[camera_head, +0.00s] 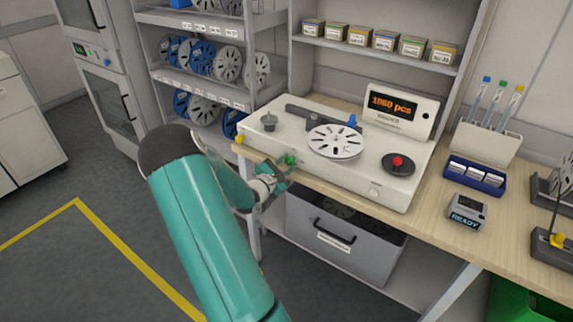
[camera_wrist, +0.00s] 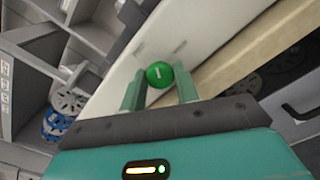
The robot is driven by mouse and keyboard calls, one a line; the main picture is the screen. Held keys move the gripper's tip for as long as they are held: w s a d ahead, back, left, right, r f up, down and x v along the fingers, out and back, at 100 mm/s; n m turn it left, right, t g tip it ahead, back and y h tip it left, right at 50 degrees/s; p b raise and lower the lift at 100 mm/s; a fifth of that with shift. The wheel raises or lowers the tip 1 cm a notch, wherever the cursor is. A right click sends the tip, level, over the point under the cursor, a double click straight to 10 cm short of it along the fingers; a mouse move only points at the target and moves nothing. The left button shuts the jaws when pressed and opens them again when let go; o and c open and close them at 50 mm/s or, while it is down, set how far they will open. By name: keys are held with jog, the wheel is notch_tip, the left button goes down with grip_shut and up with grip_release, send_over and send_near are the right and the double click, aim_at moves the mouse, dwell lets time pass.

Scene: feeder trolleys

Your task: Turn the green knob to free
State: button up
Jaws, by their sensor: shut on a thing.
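The green knob (camera_wrist: 160,74) sits on the front face of the white counting machine. A pale mark line shows on its round face, near vertical in the wrist view. My gripper (camera_wrist: 159,88) has its two green fingers on either side of the knob, shut on it. In the head view the knob (camera_head: 290,159) is partly hidden by my gripper (camera_head: 281,172). The machine (camera_head: 375,184) stands on a wooden bench, with a slotted white disc (camera_head: 334,142) on top and a display reading 1860 pcs. The label wording around the knob cannot be read.
A yellow knob (camera_head: 240,139) and a white knob (camera_head: 374,192) are on the same front face. A red button (camera_head: 397,161) is on top. Reel shelves (camera_head: 200,88) stand at the left. Open floor lies at lower left.

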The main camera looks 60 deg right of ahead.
jog(key=n, duration=0.7)
dwell(0.6)
jog(key=o, duration=1)
jog(key=shift+c, duration=0.2)
jog(key=shift+a, duration=0.1)
jog(key=w+a, duration=0.2)
jog(key=a, duration=1.1)
jog(key=shift+a, duration=0.25)
jog(key=shift+w, duration=0.1)
